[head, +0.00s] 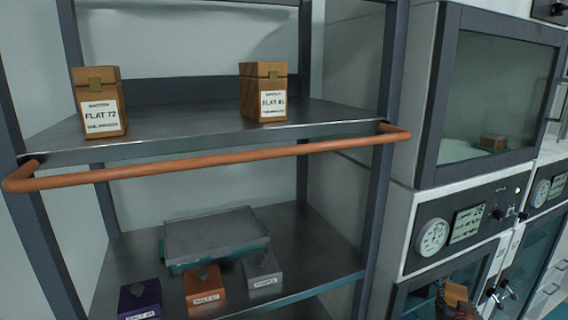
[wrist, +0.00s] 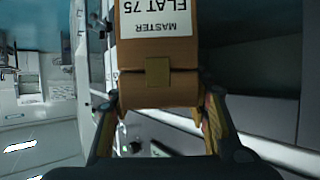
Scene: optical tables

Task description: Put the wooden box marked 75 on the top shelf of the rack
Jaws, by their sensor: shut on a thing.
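The wooden box labelled MASTER FLAT 75 (wrist: 157,55) fills the upper middle of the wrist view, its label upside down there. My gripper (wrist: 160,115) is shut on it, one finger on each side. In the head view a brown box (head: 456,294) and my dark gripper (head: 455,309) show low at the right, in front of the cabinets and right of the rack. The rack's upper visible shelf (head: 190,128) is grey metal with a copper-coloured rail (head: 210,166) across its front. The rack's upper end is out of view.
Wooden boxes FLAT 72 (head: 99,103) and another FLAT (head: 263,92) stand on that shelf, with bare room between them. The lower shelf (head: 310,245) holds a tray (head: 217,238) and purple (head: 139,299), orange (head: 202,290) and grey (head: 262,276) blocks. A glass-fronted cabinet (head: 490,100) stands right.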

